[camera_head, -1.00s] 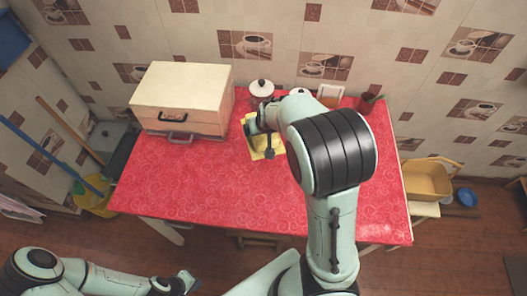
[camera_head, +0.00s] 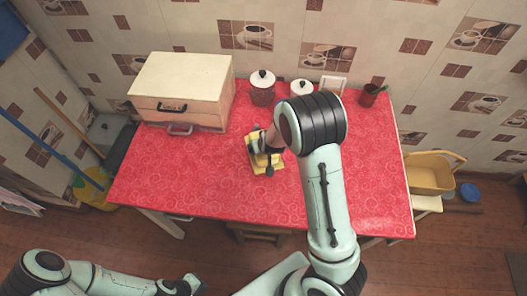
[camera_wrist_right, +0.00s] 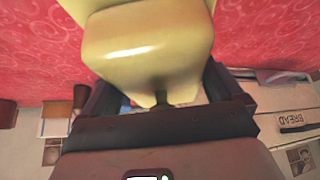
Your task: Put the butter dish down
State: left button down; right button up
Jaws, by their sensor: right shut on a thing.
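The yellow butter dish (camera_head: 277,164) is over the middle of the red table (camera_head: 190,190), in front of the canisters. My right gripper (camera_head: 264,147) is shut on it from above. In the right wrist view the smooth yellow lid of the butter dish (camera_wrist_right: 150,45) fills the top, and its knob sits between the fingers of my right gripper (camera_wrist_right: 160,98). I cannot tell whether its base touches the cloth. My left gripper (camera_head: 187,285) is low at the left, away from the table; its fingers are too small to read.
A cream bread box (camera_head: 185,75) stands at the back left. Two lidded canisters (camera_head: 262,88), a small white-framed item (camera_head: 333,84) and a dark red cup (camera_head: 370,95) line the back edge. The front and left of the tabletop are clear.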

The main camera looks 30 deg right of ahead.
jog(key=f, duration=0.3)
jog(key=shift+w+f+b, duration=0.25)
jog(key=shift+b, duration=0.15)
jog(key=shift+s+r, duration=0.1)
jog(key=shift+r, duration=0.05)
jog(key=shift+f, duration=0.35)
jog(key=o, duration=1.1)
jog(key=shift+r, duration=0.1)
